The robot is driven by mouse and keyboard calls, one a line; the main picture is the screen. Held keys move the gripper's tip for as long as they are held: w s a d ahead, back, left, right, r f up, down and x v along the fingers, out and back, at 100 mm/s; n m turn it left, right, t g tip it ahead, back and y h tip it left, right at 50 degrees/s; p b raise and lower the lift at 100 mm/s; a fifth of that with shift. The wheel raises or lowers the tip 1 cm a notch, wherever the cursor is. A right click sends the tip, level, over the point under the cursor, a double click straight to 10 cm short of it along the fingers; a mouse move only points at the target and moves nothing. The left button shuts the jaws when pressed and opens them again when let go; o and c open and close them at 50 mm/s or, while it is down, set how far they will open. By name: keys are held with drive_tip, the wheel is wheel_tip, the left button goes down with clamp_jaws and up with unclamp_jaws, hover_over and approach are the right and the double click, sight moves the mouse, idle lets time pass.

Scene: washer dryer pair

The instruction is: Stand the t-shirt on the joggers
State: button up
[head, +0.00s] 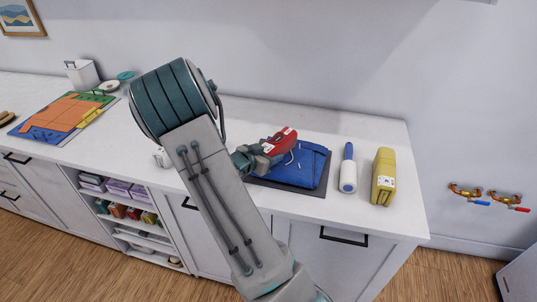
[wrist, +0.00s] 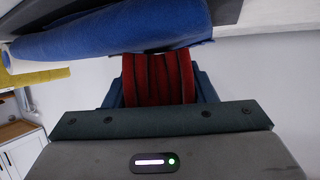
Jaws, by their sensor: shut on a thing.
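The red t-shirt (head: 282,141), folded into a small bundle with a white mark, is in my gripper (head: 262,157). The wrist view shows the t-shirt's red folds (wrist: 158,76) between the two fingers of my gripper (wrist: 158,92), which is shut on it. The blue joggers (head: 310,167) lie folded flat on a dark mat, with a pale drawstring showing. The t-shirt is over the left part of the joggers in the head view. The joggers (wrist: 110,35) are close beyond the t-shirt in the wrist view. I cannot tell whether they touch.
My arm hides part of the counter (head: 240,112). A colourful board (head: 65,115) and a white bin (head: 82,73) are at the left.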

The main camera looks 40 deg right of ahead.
drive_tip(key=o, duration=1.1)
drive_tip(key=a+r+n+t+y, duration=0.35)
drive_tip(key=a+r+y, duration=0.35)
drive_tip(key=a, duration=0.6)
drive_tip(key=a+r+n+t+y, duration=0.2)
drive_tip(key=a+r+n+y, duration=0.35)
drive_tip(key=a, duration=0.85)
drive_tip(key=s+r+n+g, duration=0.1)
drive_tip(key=s+n+g, duration=0.1)
drive_tip(key=s, duration=0.5)
drive_tip(key=s+d+n+g, duration=0.1)
drive_tip(key=s+n, duration=0.1)
drive_tip(key=s, duration=0.5)
drive_tip(key=s+r+n+g, duration=0.1)
drive_tip(key=s+g, duration=0.1)
drive_tip(key=s, duration=0.5)
drive_tip(key=shift+s+d+r+n+g+y, duration=0.15)
drive_tip(key=shift+r+n+g+y, duration=0.1)
drive_tip(key=shift+r+n+g, duration=0.15)
